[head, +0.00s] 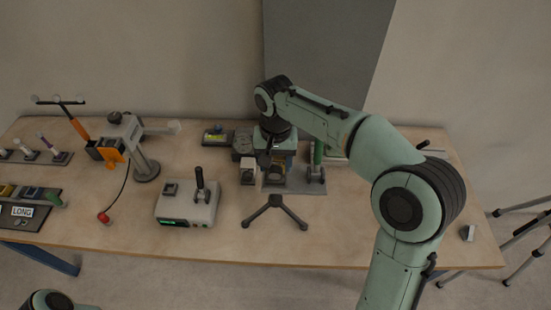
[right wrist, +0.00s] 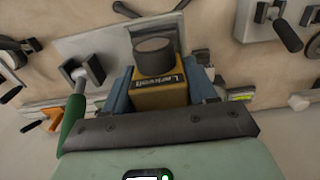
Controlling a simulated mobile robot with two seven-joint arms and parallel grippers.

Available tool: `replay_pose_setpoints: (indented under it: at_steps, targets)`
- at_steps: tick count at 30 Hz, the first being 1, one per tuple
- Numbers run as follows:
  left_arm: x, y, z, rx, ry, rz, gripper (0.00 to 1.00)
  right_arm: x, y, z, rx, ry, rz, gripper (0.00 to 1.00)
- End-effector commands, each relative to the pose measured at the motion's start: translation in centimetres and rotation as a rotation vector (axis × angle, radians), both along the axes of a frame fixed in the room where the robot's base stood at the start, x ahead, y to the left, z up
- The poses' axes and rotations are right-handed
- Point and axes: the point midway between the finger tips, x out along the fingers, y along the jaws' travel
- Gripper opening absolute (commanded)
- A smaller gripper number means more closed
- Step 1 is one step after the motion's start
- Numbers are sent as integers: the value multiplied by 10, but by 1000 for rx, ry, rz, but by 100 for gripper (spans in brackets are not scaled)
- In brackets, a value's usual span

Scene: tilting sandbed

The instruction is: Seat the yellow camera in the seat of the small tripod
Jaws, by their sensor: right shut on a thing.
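The yellow camera (right wrist: 162,92) has a dark round lens and lettering on its side. In the right wrist view it sits between the two blue fingers of my right gripper (right wrist: 160,88), which is shut on it. In the head view my right gripper (head: 275,167) points down over the back of a grey plate, and the camera is mostly hidden there. The small black tripod (head: 275,203) stands on the table in front of that plate, with its legs spread. The gripper is behind it, apart from it. Its seat is too small to make out. My left gripper is out of view.
The grey plate (head: 309,187) carries small fixtures. A white block (head: 248,171) stands left of it. A grey control box (head: 187,204) with a black lever is further left. A lamp-like stand (head: 147,168) and trays fill the left. The table's front right is mostly clear.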

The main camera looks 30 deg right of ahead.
Motion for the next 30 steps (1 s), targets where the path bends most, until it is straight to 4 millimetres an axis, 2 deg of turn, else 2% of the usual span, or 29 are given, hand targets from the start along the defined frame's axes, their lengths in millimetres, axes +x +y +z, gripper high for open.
replay_pose_setpoints:
  at_steps: [13,14,15,16,25,30]
  targets:
    - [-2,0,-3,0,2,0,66,0,0,-5,1,-3,0,8]
    - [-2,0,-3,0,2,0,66,0,0,-5,0,-2,0,66]
    - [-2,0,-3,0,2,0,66,0,0,-5,0,-2,0,79]
    - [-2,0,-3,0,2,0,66,0,0,-5,0,-2,0,86]
    - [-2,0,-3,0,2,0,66,0,0,-5,-1,1,0,86]
    - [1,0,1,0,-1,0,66,1,0,12,0,-4,0,86]
